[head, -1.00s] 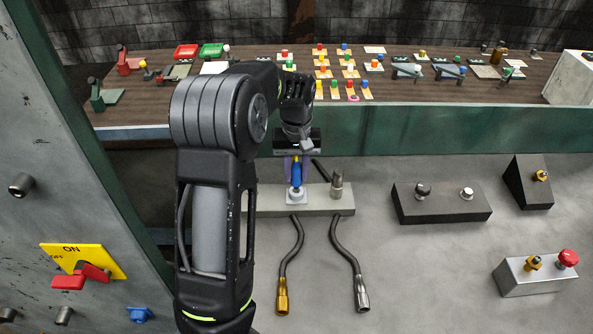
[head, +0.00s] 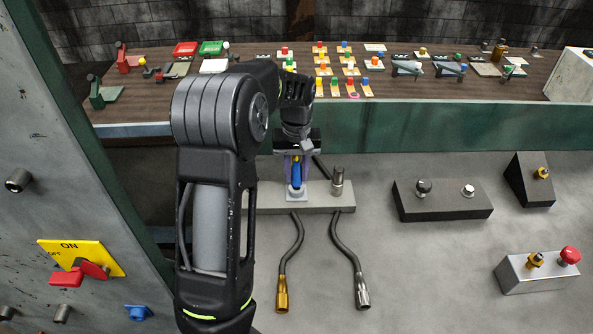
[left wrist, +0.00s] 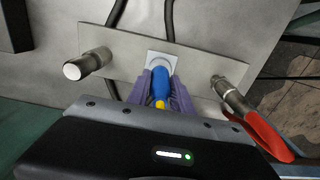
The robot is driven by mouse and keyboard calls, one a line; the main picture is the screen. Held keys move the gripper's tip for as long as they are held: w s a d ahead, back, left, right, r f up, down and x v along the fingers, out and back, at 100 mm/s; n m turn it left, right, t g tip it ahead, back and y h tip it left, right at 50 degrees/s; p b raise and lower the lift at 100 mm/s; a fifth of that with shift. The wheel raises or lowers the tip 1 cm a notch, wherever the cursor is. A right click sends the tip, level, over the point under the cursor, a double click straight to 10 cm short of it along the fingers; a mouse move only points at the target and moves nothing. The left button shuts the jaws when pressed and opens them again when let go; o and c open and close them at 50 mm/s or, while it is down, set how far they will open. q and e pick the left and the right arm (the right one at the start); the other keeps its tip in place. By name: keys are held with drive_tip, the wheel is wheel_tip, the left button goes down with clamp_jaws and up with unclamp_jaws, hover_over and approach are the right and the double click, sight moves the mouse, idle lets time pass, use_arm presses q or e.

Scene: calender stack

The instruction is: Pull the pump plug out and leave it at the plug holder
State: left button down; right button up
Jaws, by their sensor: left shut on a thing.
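The blue plug (head: 296,177) stands in a pale square socket plate (head: 297,195) on the grey ledge. In the left wrist view the plug (left wrist: 160,80) is blue with a yellow end toward me. My left gripper (head: 298,168) reaches down over it, and its purple fingers (left wrist: 160,92) are shut on the plug from both sides. The plug's far end meets the socket plate (left wrist: 161,60); how deep it sits is hidden. I cannot tell which part is the plug holder. My right gripper is not in view.
A metal cylinder (head: 337,182) stands on the ledge right of the plug. Two cables with gold (head: 282,296) and silver (head: 362,293) ends hang below. A red-handled part (left wrist: 265,133) is close to my gripper in the wrist view. Grey floor is clear between the boxes.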

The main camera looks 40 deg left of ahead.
sight(297, 160)
use_arm(q)
drive_tip(key=shift+f+b, duration=0.45)
drive_tip(key=shift+f, duration=0.35)
drive_tip(key=c, duration=1.1)
unclamp_jaws()
drive_tip(key=shift+o, duration=0.8)
drive_tip(key=shift+o, duration=0.9)
drive_tip(key=shift+r, duration=0.1)
drive_tip(key=shift+r+p, duration=1.9)
drive_tip(key=shift+r, duration=0.45)
drive_tip(key=shift+r+p, duration=0.3)
drive_tip(key=shift+r, duration=0.85)
